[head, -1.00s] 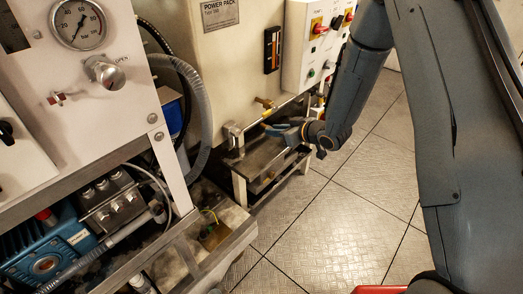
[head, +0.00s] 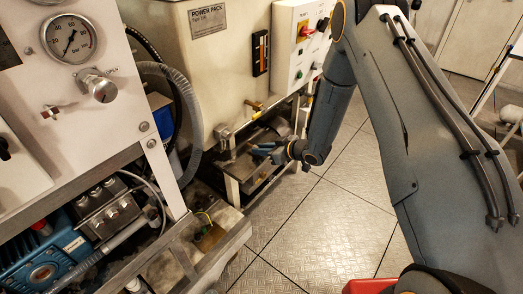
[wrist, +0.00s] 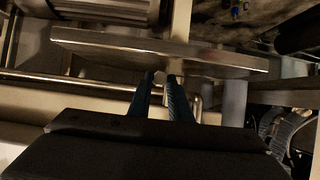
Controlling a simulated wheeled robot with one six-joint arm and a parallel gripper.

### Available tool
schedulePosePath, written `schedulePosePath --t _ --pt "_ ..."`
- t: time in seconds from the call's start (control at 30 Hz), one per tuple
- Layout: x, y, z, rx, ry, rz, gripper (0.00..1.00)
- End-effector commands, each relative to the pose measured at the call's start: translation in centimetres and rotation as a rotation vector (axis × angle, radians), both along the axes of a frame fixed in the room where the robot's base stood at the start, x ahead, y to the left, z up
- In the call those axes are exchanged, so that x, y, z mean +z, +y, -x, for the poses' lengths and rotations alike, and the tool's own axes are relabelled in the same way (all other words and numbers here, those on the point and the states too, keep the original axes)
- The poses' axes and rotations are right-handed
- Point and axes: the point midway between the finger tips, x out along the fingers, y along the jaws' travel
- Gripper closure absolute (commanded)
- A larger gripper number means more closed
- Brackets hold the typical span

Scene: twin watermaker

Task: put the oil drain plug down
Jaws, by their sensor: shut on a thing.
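The oil drain plug shows only as a small pale piece (wrist: 160,77) between my fingertips in the wrist view; the fingers hide most of it. My gripper (head: 258,150) is shut on it, with two blue fingers that also show in the wrist view (wrist: 161,80). In the head view, the gripper is at the low metal stand (head: 232,190) below the power pack, over or beside its top. The plug cannot be made out there. I cannot tell whether the plug touches any surface.
The beige power pack (head: 215,75) rises behind the stand, with a brass-coloured valve handle (head: 252,107) low on its front. A control box (head: 297,55) hangs on the right. Grey hoses and a blue pump (head: 50,262) are on the left.

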Motion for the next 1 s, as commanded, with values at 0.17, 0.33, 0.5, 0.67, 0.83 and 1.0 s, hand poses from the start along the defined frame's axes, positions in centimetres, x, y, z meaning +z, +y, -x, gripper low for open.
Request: schedulePosePath --t 0.17,0.33,0.5,0.67,0.83,1.0 --pt "-0.9 0.0 0.0 0.000 0.000 0.000 1.00" --pt "-0.9 0.0 0.0 -0.001 0.000 0.000 1.00" --pt "-1.2 0.0 0.0 -0.001 0.000 0.000 1.00" --pt "-1.8 0.0 0.0 -0.001 0.002 0.001 1.00" --pt "-2.4 0.0 0.1 -0.001 0.005 0.004 1.00" --pt "-2.7 0.0 0.3 -0.001 0.009 0.005 0.70"
